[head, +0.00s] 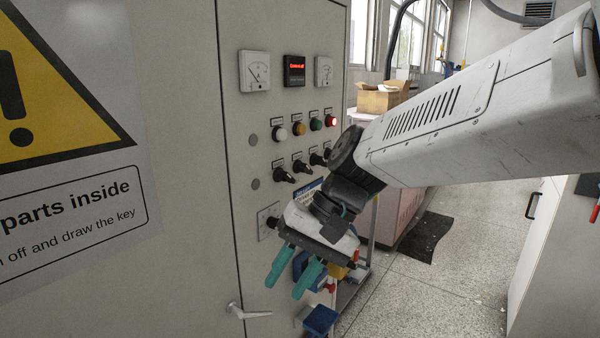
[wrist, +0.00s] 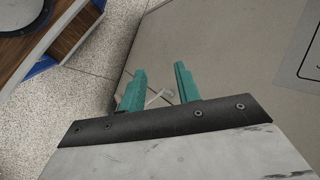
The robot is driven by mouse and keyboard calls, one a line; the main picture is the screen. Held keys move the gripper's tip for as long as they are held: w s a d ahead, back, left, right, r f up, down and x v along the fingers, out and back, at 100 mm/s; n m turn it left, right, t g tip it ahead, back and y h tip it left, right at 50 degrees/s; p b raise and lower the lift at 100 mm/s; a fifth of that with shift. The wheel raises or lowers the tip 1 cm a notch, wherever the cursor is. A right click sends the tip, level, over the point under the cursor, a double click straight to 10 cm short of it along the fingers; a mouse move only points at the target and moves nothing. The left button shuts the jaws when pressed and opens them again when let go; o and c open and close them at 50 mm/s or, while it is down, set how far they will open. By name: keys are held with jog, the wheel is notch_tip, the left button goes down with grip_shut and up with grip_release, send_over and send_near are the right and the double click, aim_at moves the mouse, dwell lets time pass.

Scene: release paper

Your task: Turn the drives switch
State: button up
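A row of black rotary switches sits on the grey cabinet front in the head view: a left one (head: 284,174), a middle one (head: 301,166) and a right one (head: 318,158). Their labels are too small to read, so I cannot tell which is the drives switch. My gripper (head: 283,290) has teal fingers, spread apart with nothing between them. It hangs below and in front of the switches, pointing downward. In the wrist view my gripper (wrist: 160,66) is also open, and no switch shows there.
The cabinet (head: 190,200) has a metal door handle (head: 248,312) low down, also seen behind the fingers in the wrist view (wrist: 158,95). Lamps, including a lit red one (head: 331,121), and gauges sit above the switches. A cart (head: 358,278) with blue items stands behind my gripper.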

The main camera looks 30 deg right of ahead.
jog(key=w+d+r+m+t+y, duration=0.2)
jog(key=w+d+m+t+y, duration=0.3)
jog(key=w, duration=0.5)
jog(key=m+t+h, duration=0.5)
jog(key=m+t, duration=0.6)
jog(key=m, duration=0.2)
send_near(310, 169)
jog(key=w, duration=0.2)
jog(key=x, duration=0.6)
jog(key=shift+s+a, duration=0.15)
jog(key=shift+a, duration=0.25)
jog(key=shift+w+a, duration=0.25)
jog(key=shift+w, duration=0.4)
grip_shut()
jog(key=shift+a, duration=0.15)
